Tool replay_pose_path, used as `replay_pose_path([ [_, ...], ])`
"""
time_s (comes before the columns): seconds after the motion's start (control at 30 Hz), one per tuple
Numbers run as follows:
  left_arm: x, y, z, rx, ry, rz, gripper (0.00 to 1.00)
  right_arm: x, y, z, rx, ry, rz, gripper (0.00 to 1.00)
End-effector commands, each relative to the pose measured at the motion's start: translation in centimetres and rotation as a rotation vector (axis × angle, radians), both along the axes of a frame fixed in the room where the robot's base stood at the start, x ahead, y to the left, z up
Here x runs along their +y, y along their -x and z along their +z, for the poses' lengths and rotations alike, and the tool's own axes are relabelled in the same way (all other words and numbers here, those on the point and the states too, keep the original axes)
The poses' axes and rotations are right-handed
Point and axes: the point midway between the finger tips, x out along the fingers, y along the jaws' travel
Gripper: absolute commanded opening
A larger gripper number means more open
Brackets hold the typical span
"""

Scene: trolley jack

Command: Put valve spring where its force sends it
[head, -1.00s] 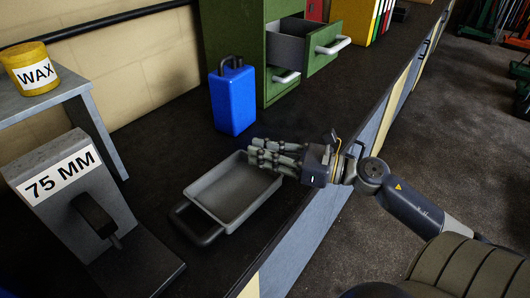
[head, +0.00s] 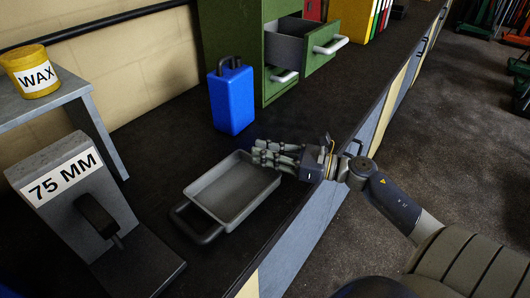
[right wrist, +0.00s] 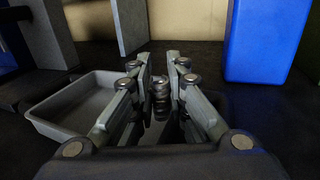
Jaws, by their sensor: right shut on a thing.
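My right gripper (head: 263,153) is over the bench by the far right corner of the grey tray (head: 204,177). In the right wrist view the right gripper (right wrist: 162,72) is shut on a small dark metal valve spring (right wrist: 160,96) between its fingers. In the head view the fingers hide the spring. The tray looks empty in the head view. A grey sloped block labelled "75 MM" (head: 53,165), with a black lever on its face, stands at the left. My left gripper is not in view.
A blue case (head: 233,100) with a dark handle stands behind the tray. A green cabinet (head: 240,30) has a drawer (head: 305,60) pulled open. A yellow WAX tub (head: 31,70) stands on a grey stand (head: 60,103). Dark bench top is clear between stand and tray.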

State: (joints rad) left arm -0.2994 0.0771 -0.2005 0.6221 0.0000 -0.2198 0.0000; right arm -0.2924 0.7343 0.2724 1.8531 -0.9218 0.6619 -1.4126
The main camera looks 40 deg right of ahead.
Motion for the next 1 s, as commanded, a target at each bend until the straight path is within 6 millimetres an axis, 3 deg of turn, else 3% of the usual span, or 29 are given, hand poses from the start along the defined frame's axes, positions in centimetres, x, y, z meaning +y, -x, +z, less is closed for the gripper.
replay_pose_path([
  [0.07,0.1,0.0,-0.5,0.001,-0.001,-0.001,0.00,0.0,0.0,-0.4,0.000,0.000,0.000,0.00],
  [0.1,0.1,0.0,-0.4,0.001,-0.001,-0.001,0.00,0.0,0.0,-0.3,0.000,0.000,0.000,0.18],
  [0.17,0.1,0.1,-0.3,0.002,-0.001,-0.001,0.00,0.0,0.0,-0.3,0.001,0.001,0.000,0.32],
  [0.2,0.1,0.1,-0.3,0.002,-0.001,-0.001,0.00,0.0,0.0,-0.3,0.001,0.001,0.000,0.34],
  [0.63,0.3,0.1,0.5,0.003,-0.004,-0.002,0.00,0.0,0.0,0.5,0.001,0.001,0.000,0.34],
  [1.0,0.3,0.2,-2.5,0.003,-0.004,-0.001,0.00,-4.0,5.2,-0.3,0.002,0.000,-0.003,0.34],
])
